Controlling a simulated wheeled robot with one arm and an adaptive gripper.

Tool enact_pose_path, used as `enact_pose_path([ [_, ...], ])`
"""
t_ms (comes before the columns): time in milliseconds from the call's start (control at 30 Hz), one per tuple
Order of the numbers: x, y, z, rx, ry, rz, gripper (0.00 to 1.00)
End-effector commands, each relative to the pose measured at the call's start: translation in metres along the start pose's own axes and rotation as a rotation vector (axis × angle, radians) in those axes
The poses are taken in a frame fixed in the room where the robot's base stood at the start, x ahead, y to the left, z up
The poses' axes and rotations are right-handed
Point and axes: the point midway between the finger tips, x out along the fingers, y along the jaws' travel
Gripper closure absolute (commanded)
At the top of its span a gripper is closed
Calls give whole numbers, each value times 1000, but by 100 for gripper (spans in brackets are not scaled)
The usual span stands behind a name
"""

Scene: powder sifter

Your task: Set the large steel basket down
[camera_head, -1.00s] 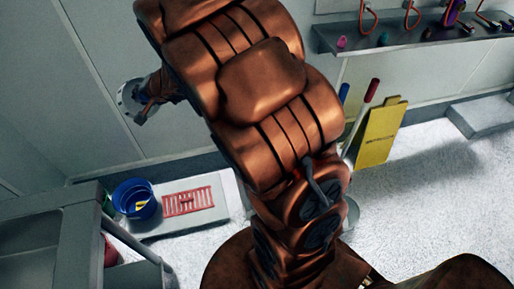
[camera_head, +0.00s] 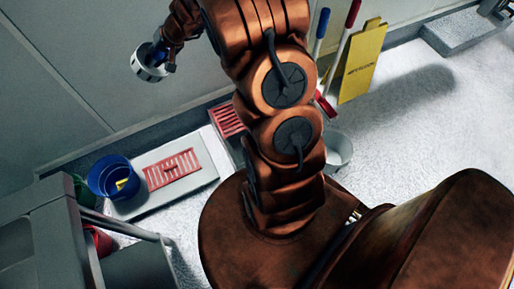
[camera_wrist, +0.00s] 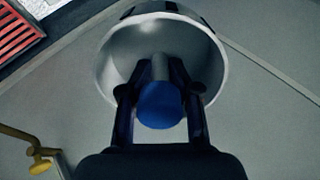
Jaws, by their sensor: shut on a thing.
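The steel basket (camera_head: 148,64) is a round silver vessel held up at the upper left of the head view, in front of the grey wall. In the wrist view the basket (camera_wrist: 205,45) fills the upper middle, with its round rim and pale inside towards me. My gripper (camera_wrist: 160,78) is shut on its handle, a grey rod with a blue end (camera_wrist: 160,105), which lies between the two fingers. In the head view my gripper (camera_head: 166,52) is small and dark beside the basket. The basket appears clear of any surface.
Another red grate (camera_head: 226,120) lies behind my arm. A grey cart (camera_head: 55,240) stands lower left. A yellow sign (camera_head: 362,62) leans by the wall. The right floor is open.

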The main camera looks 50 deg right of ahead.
Motion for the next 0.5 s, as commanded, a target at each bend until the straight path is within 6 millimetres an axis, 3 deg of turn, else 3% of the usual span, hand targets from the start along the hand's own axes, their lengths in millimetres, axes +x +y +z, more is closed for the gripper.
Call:
enact_pose_path([
  [100,20,35,4,-59,-61,19,100],
  [500,59,127,19,-275,-259,77,100],
])
